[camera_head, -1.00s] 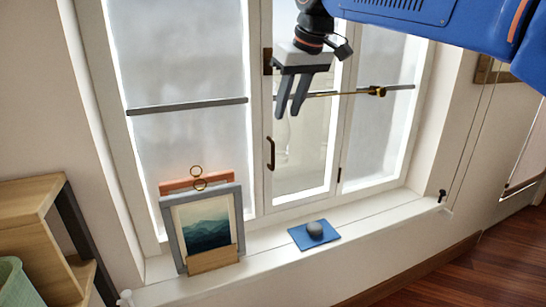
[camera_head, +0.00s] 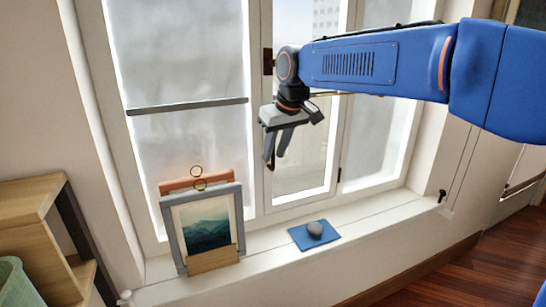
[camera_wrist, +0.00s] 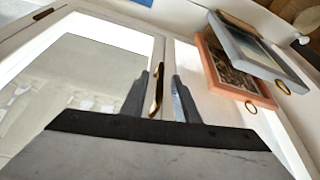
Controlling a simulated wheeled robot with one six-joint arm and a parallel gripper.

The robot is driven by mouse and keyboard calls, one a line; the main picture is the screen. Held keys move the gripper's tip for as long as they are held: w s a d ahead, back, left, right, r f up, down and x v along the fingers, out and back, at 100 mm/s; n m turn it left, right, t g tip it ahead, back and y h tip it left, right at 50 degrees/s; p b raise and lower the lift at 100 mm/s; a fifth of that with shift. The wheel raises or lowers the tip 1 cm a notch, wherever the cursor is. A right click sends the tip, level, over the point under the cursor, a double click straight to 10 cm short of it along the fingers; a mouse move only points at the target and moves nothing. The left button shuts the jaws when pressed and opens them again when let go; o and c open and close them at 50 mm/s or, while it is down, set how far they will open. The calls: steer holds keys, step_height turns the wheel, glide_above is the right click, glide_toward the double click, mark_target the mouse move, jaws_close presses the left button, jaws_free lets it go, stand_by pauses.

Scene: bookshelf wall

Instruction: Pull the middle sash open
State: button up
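The middle sash (camera_head: 300,181) is a white-framed glass panel between two frosted ones. It looks shut, standing in line with its neighbours. Its brass pull handle is mostly hidden by my gripper (camera_head: 275,158) in the head view. In the wrist view the handle (camera_wrist: 157,88) stands between the two dark fingers of my gripper (camera_wrist: 160,92), one finger on each side. The fingers are apart, with a visible gap around the handle. I cannot tell whether either finger touches it. The brass bolt across the sashes is largely hidden behind my arm.
Picture frames (camera_head: 205,232) lean at the sill's left, below the left sash. A wooden shelf (camera_head: 30,215) stands at far left.

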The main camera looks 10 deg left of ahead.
steer(key=shift+x, duration=1.15)
steer(key=shift+c, duration=0.7)
jaws_close()
